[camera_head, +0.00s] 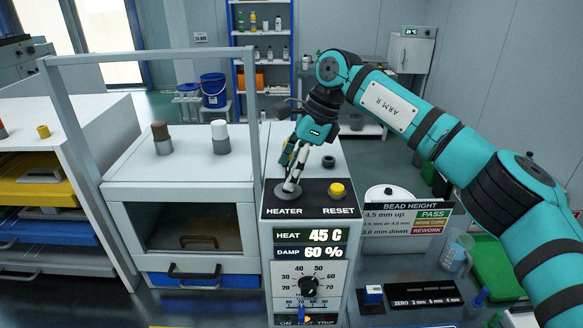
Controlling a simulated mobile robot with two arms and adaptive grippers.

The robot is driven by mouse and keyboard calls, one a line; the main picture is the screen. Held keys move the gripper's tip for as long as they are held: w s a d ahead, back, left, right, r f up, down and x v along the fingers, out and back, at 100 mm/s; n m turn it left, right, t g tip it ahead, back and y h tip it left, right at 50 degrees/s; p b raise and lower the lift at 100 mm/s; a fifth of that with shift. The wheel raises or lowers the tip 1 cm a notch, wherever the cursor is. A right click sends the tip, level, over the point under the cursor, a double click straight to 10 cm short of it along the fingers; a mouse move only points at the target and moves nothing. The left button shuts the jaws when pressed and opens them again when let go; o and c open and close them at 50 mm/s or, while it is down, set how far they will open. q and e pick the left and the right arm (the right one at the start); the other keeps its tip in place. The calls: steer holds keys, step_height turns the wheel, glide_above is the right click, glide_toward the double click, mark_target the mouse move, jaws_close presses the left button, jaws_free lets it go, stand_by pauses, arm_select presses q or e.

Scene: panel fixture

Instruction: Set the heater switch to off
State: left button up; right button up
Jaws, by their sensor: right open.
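The heater switch (287,193) is a round grey base on the black top plate of the panel fixture, just above the word HEATER. My right gripper (292,184) reaches down over it from behind, with its fingertips at the middle of the base. The jaws are open. The fingers cover the middle of the switch, so its lever and setting cannot be made out, and I cannot tell whether the fingers touch it. A display (310,236) below reads HEAT 45 C, with DAMP 60% under it. My left gripper is not in view.
A yellow RESET button (337,190) stands close to the right of the switch. A dial (308,285) is on the front face. A grey frame post (254,110) rises left of the fixture. A white cabinet (180,185) with two capped bottles stands left.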

steer(key=v, duration=1.2)
